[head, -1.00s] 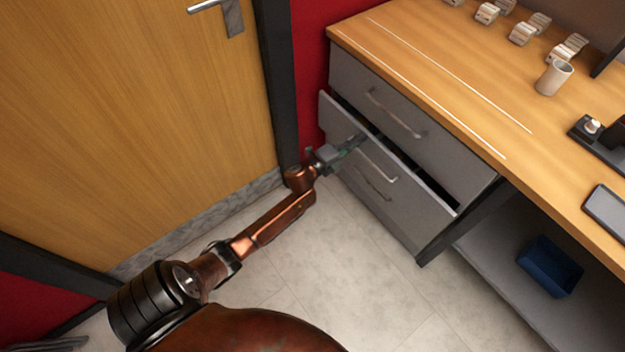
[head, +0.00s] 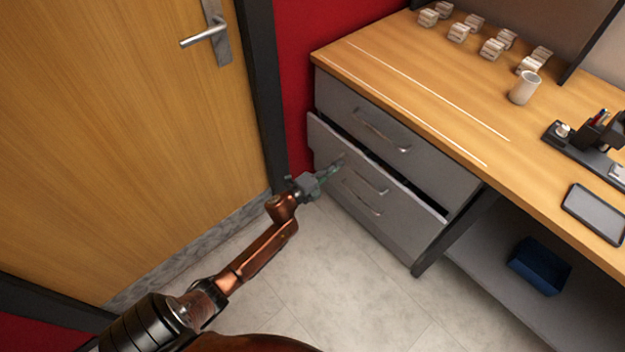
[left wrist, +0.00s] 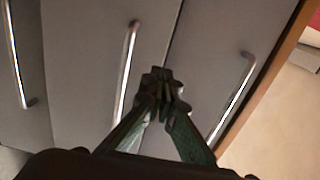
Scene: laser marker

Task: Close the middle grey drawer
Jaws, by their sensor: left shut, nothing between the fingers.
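The middle grey drawer (head: 400,197) stands a little out from the cabinet, with a dark gap along its top edge. Its bar handle (head: 365,182) faces the room. My left gripper (head: 338,164) is shut and empty at the drawer's front, left of the handle and near the upper edge. In the left wrist view the shut fingertips (left wrist: 163,88) are in front of the middle drawer front, beside its handle (left wrist: 125,70). I cannot tell whether they touch it. My right gripper is not in view.
The top drawer (head: 390,130) looks flush, and the lower drawer's handle (head: 362,197) is below. The wooden desk top (head: 420,95) holds a cup (head: 525,88) and a phone-like slab (head: 596,213). A wooden door (head: 130,120) stands left.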

